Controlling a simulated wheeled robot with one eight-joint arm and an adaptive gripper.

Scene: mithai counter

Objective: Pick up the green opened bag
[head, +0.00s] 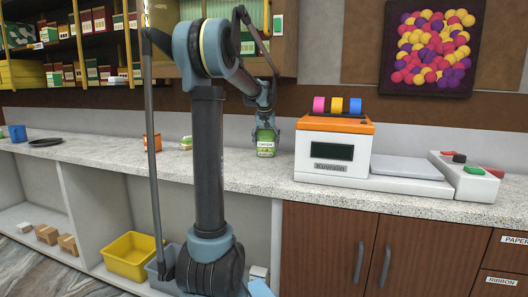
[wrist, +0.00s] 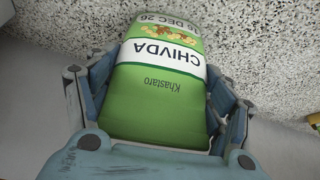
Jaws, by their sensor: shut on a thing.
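The green bag (head: 265,146) with a white label is on or just above the speckled counter, left of the weighing scale; I cannot tell if it touches the counter. In the wrist view the green bag (wrist: 155,100) fills the middle, with "CHIVDA" and "Khastaro" printed upside down and a date at its far end. My gripper (head: 265,128) reaches down onto it from above. In the wrist view the fingers of my gripper (wrist: 160,110) are shut on the bag, one along each side. Whether its top is open is hidden.
A white and orange scale (head: 333,150) marked "Kuvralin" stands close on the right. An orange item (head: 152,142), a dark plate (head: 46,142) and a blue cup (head: 17,133) sit on the counter to the left. A yellow bin (head: 130,256) is below.

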